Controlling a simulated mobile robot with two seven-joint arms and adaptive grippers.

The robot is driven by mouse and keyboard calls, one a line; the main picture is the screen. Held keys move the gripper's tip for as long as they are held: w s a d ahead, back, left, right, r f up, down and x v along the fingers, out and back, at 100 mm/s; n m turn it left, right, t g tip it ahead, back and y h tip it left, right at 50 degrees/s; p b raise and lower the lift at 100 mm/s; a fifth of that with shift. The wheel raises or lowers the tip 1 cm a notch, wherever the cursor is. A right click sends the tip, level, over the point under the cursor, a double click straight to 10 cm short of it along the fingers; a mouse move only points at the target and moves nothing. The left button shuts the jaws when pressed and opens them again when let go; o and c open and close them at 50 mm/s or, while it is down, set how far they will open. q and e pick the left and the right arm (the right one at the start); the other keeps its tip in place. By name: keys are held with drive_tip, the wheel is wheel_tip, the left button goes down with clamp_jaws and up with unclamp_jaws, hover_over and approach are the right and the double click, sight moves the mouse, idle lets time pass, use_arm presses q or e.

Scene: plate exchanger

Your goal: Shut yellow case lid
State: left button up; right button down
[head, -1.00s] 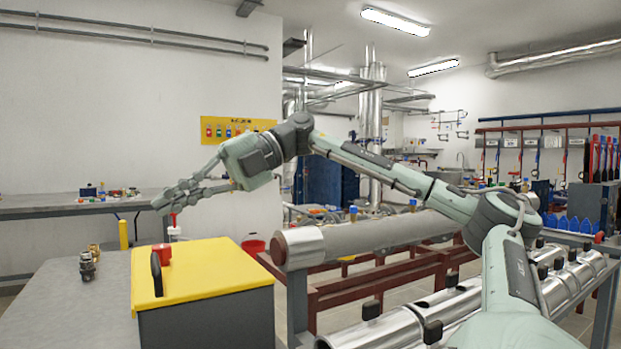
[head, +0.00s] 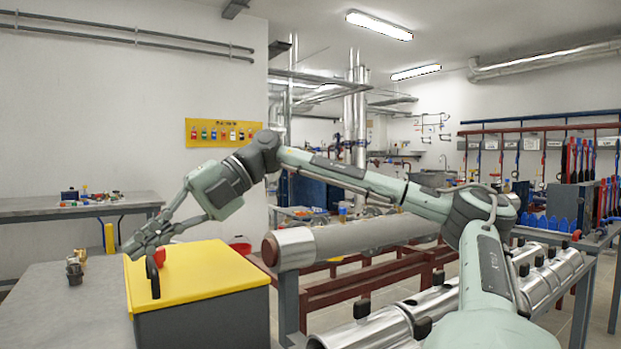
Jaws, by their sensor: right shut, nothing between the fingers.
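The yellow case lid (head: 215,272) lies flat and level on top of the dark grey case (head: 205,322) at the lower left of the head view. A black handle (head: 153,278) stands up at the lid's left side. A red part (head: 160,255) sits near the lid's far left corner. My right gripper (head: 130,250) reaches down from above and its fingers are shut and empty. They are at the lid's far left corner, close to the handle; I cannot tell whether they touch it. My left gripper is not in view.
The case stands on a grey table (head: 55,305) with small brass and dark fittings (head: 76,268) left of it. A second bench (head: 110,207) with small items is behind. A large grey cylinder (head: 350,240) on a red frame lies right of the case.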

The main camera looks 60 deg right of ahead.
drive_tip(key=shift+a+f, duration=0.1)
drive_tip(key=shift+f, duration=0.15)
idle(0.3)
drive_tip(key=v, duration=1.2)
